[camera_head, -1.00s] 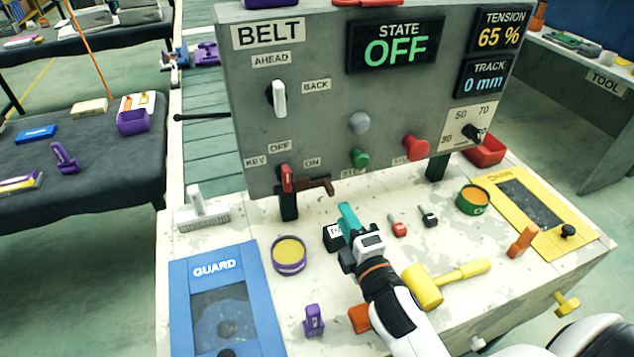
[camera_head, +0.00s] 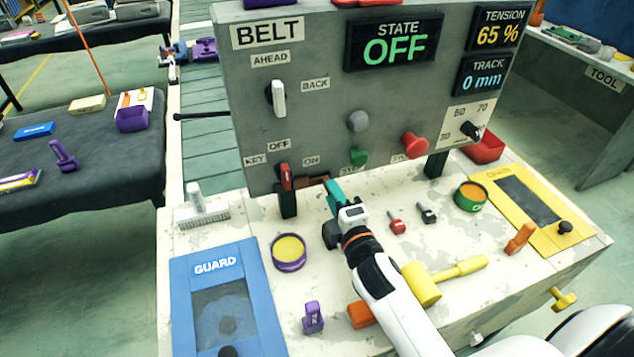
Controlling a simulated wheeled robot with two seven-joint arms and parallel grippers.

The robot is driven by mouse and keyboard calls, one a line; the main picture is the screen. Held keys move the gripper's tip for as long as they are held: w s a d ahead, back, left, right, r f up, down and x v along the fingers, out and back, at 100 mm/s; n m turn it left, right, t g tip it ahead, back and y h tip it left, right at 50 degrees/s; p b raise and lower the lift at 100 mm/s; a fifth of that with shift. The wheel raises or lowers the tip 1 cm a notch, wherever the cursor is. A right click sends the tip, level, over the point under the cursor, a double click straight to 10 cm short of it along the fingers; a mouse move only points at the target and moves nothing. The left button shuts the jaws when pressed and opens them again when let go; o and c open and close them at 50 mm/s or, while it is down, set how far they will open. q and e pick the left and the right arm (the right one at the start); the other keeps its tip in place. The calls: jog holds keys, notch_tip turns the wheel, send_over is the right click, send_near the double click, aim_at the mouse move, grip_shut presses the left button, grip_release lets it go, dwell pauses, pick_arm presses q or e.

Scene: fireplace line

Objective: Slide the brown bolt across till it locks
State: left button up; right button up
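The brown bolt (camera_head: 313,181) lies low on the grey control panel (camera_head: 320,120), just right of a red key switch (camera_head: 286,177). Its right end is partly hidden behind my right gripper. My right gripper (camera_head: 335,188) has teal fingers and reaches up from the bottom of the view. Its fingertips are at the bolt's right end. I cannot tell whether they touch it, or whether the fingers are open or shut. My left gripper is not in view.
A black block (camera_head: 329,235) is partly hidden beside my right gripper. A purple-rimmed tin (camera_head: 288,252), a yellow mallet (camera_head: 422,285) and small red (camera_head: 397,224) and black (camera_head: 427,213) plugs stand on the worn white bench top (camera_head: 250,222). The blue guard panel (camera_head: 220,270) is at the left.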

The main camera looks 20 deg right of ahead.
grip_shut()
jog(key=shift+w+a+f, duration=0.1)
jog(key=shift+a, duration=1.65)
jog(key=shift+c, duration=1)
grip_release()
jog(key=shift+a, duration=0.2)
jog(key=o, duration=0.3)
jog(key=shift+o, duration=0.2)
send_near(309, 185)
jog(key=shift+s, duration=0.7)
